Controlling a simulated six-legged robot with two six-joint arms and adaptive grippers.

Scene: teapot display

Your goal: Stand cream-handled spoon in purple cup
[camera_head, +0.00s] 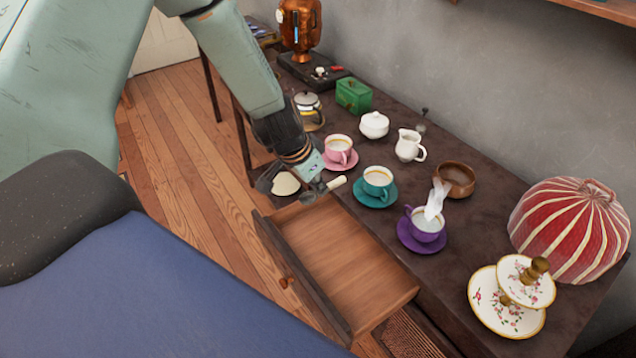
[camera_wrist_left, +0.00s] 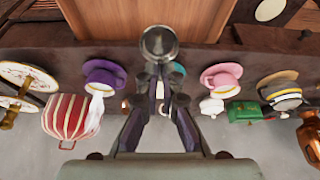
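My left gripper (camera_head: 320,187) is above the back edge of the open drawer, shut on the cream-handled spoon (camera_head: 337,183). The spoon's metal bowl (camera_head: 307,198) points toward the drawer side; it also shows in the left wrist view (camera_wrist_left: 159,41), beyond the fingertips (camera_wrist_left: 161,75). The handle is partly hidden there by the fingers. The purple cup (camera_head: 426,226) stands upright on a purple saucer (camera_head: 421,245), to the right of the gripper and apart from it. A white wispy shape rises from this cup. The cup also shows in the left wrist view (camera_wrist_left: 101,80). My right gripper is not in view.
A teal cup (camera_head: 376,180) and a pink cup (camera_head: 338,147) stand near the gripper. A white jug (camera_head: 409,146), sugar bowl (camera_head: 374,125) and brown bowl (camera_head: 456,178) stand behind. A striped cosy (camera_head: 572,230) and tiered stand (camera_head: 508,318) are right. The open drawer (camera_head: 345,258) looks empty.

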